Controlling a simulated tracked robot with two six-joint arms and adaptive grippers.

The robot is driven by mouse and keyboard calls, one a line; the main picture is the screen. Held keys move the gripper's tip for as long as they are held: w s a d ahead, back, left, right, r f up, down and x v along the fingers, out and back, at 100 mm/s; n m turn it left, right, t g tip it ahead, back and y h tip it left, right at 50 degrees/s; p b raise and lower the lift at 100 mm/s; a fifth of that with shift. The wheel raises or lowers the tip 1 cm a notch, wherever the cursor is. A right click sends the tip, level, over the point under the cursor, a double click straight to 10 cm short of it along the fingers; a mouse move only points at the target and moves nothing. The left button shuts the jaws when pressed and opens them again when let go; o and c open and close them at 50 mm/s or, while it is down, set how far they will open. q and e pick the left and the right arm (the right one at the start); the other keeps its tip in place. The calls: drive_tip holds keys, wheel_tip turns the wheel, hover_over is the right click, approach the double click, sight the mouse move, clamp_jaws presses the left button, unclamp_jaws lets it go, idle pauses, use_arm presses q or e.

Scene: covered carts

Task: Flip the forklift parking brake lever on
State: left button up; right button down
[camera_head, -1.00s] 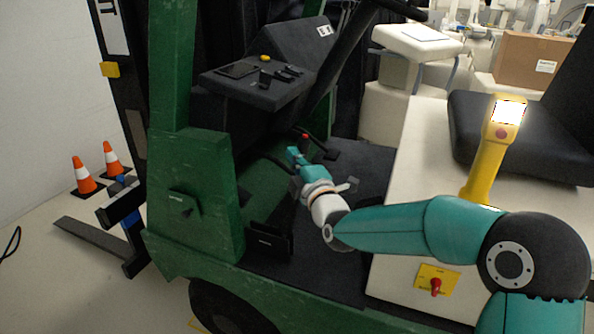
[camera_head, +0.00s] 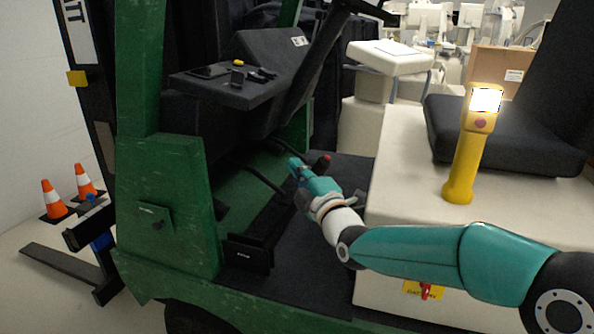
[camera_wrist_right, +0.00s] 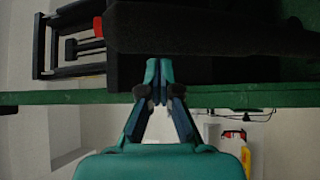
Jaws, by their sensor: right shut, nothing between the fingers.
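The brake lever (camera_head: 323,162), dark with a red knob, stands in the forklift's footwell, its lower part hidden behind my right gripper. My right gripper (camera_head: 294,165) is shut and empty, reaching in from the right just left of and below the red knob. I cannot tell whether it touches the lever. In the right wrist view its fingertips (camera_wrist_right: 152,72) meet in front of a green bar and dark surfaces. My left gripper is not in view.
The green front post (camera_head: 140,80) and dark dashboard (camera_head: 235,85) lie left of my arm. A cream seat base with a yellow handheld device (camera_head: 465,160) is at right. A red switch on a yellow plate (camera_head: 425,291) sits below my forearm. Orange cones (camera_head: 53,200) stand far left.

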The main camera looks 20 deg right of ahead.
drive_tip(key=s+a+f+b, duration=0.1)
drive_tip(key=s+a+f, duration=0.1)
drive_tip(key=s, duration=0.7)
drive_tip(key=shift+b, duration=0.4)
